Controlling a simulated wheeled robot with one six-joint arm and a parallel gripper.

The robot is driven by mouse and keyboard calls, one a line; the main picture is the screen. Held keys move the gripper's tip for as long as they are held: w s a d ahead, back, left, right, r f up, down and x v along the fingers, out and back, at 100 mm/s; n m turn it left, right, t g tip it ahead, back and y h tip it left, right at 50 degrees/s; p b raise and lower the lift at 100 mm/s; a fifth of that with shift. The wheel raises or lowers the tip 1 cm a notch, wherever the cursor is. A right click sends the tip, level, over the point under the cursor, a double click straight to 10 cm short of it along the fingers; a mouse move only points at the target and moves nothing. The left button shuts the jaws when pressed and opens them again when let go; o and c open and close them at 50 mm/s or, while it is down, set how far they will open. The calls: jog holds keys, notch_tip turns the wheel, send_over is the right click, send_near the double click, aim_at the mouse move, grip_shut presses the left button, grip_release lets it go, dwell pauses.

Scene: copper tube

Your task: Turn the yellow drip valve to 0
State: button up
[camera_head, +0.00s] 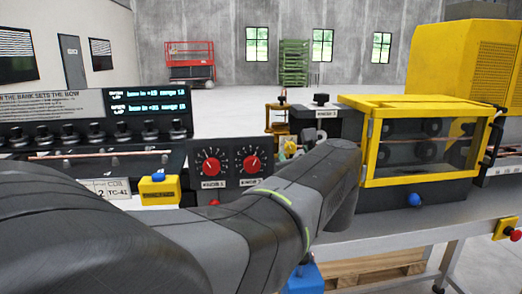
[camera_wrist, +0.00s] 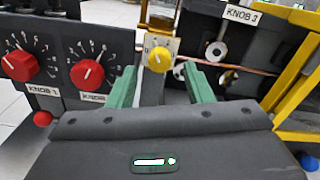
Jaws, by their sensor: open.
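The yellow drip valve (camera_wrist: 159,60) is a round yellow knob on a pale dial plate. It faces my wrist camera, and its exact setting is too small to read. My gripper (camera_wrist: 159,70) has two green fingers spread apart. In the wrist view the knob appears between the fingertips. I cannot tell whether the tips are level with it or still short of it.
Two red knobs (camera_head: 211,164) sit on a dark panel left of the valve. A copper tube (camera_wrist: 235,66) runs past rollers to the right, under the KNOB 3 label (camera_wrist: 241,15). A yellow-framed machine (camera_head: 420,140) stands at the right.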

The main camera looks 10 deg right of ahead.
aim_at(292, 149)
jog(key=shift+w, duration=1.55)
jog(key=c, duration=1)
jog(key=shift+f+b, duration=0.1)
jog(key=shift+b, duration=0.25)
jog(key=shift+f+n+b, duration=0.15)
jog(key=shift+n+b, duration=0.8)
jog(key=shift+n, duration=0.15)
jog(key=n+b, duration=0.4)
jog(key=shift+n, duration=0.3)
jog(key=n+b, duration=0.5)
jog(key=shift+r, duration=0.2)
